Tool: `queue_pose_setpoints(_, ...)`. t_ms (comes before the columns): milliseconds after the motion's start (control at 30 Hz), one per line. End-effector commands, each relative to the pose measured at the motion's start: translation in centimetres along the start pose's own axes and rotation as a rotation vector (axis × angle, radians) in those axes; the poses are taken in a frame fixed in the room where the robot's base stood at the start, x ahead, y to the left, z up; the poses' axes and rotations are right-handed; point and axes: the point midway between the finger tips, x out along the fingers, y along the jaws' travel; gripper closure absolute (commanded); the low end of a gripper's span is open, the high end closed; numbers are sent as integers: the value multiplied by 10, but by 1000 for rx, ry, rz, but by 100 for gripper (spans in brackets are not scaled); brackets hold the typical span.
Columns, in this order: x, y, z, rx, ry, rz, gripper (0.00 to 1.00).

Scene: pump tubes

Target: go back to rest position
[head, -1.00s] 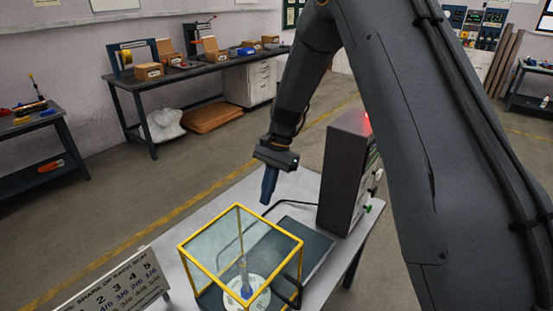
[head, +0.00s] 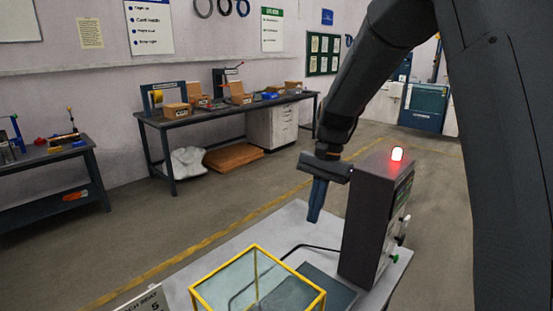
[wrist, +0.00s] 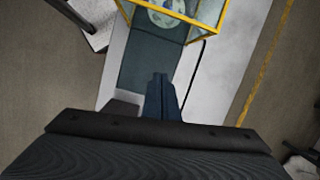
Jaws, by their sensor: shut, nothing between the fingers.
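My gripper (head: 316,203) hangs pointing down above the table (head: 290,222), just left of the dark box with a red lamp. Its fingers are together with nothing between them. In the wrist view, my gripper (wrist: 161,78) shows closed over the dark flat base beside the yellow-framed clear case. No object is held.
The dark box (head: 368,220) with a lit red lamp (head: 397,154) stands close to my gripper. The yellow-framed case (head: 257,292) is at the bottom. It also shows in the wrist view (wrist: 206,34). A workbench (head: 215,117) with cartons stands against the back wall.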

Motion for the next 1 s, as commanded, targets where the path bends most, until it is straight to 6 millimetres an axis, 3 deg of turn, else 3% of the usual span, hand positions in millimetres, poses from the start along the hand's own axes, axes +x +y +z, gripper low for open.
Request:
queue_pose_setpoints(33, 6, 22, 10, -53, 35, 6, 100)
queue_pose_setpoints(200, 30, 89, 39, -276, 162, 36, 100)
queue_pose_setpoints(433, 59, 156, 81, -530, 277, 82, 100)
queue_pose_setpoints(633, 70, 176, 95, -618, 313, 98, 100)
queue_pose_setpoints(1000, 70, 176, 95, -618, 313, 98, 100)
